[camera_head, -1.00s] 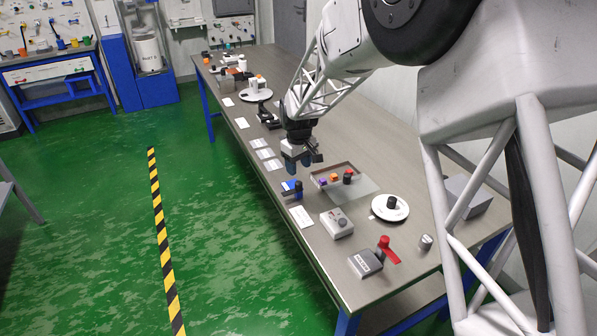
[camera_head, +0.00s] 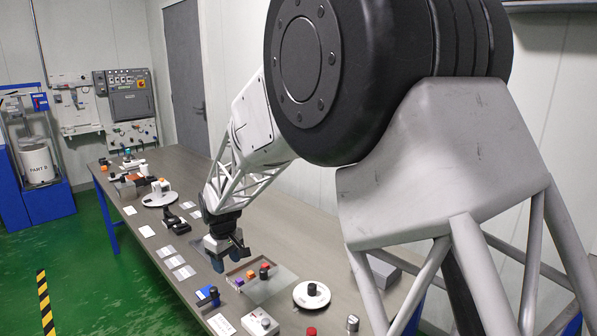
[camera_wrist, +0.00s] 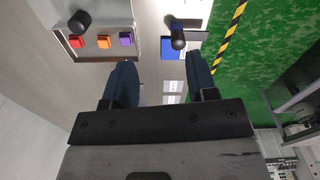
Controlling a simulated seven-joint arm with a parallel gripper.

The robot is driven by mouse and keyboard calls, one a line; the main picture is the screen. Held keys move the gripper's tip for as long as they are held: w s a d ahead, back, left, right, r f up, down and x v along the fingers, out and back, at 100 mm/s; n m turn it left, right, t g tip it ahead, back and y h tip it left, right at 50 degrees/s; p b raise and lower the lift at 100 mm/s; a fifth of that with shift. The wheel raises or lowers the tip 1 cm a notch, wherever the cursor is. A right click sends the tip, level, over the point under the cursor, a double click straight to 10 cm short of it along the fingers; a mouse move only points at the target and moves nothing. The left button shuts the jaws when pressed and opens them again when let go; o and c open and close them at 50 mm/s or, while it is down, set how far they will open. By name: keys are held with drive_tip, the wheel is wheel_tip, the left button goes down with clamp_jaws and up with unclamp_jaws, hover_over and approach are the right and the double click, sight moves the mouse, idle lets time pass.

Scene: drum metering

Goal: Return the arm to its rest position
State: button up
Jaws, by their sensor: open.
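My gripper (camera_head: 228,259) hangs from my arm above the long table (camera_head: 292,222), beside the shallow tray (camera_head: 231,276) with small coloured blocks. In the wrist view my gripper (camera_wrist: 162,85) has its two dark fingers spread apart with nothing between them. The wrist view also shows the tray (camera_wrist: 67,48) holding a red, an orange and a purple block and a black-topped piece. A blue holder (camera_wrist: 172,48) with a black knob lies beyond the fingertips, and it shows near the table's front edge in the head view (camera_head: 204,297).
A white round dish (camera_head: 301,298) with a black knob stands right of the tray. Another white round plate (camera_head: 158,200) and several pale cards (camera_head: 174,262) lie further left. Green floor (camera_head: 98,290) is open in front.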

drive_tip(key=s+d+r+m, duration=0.2)
drive_tip(key=s+d+r, duration=0.25)
drive_tip(key=d, duration=0.35)
drive_tip(key=s+d+r+m+t, duration=0.1)
drive_tip(key=s+d+r, duration=0.35)
drive_tip(key=d, duration=0.35)
drive_tip(key=s+d+r+m, duration=0.2)
drive_tip(key=s+d+r, duration=0.25)
drive_tip(key=d, duration=0.35)
drive_tip(key=s+d+m, duration=0.2)
drive_tip(key=s+d, duration=0.3)
drive_tip(key=s, duration=0.3)
drive_tip(key=s+d+m+t, duration=0.1)
drive_tip(key=s+d+m, duration=0.1)
drive_tip(key=s+d, duration=0.3)
drive_tip(key=s+d+m, duration=0.2)
drive_tip(key=s+d, duration=0.3)
drive_tip(key=s, duration=0.6)
drive_tip(key=shift+s+d, duration=0.3)
drive_tip(key=shift+s, duration=0.1)
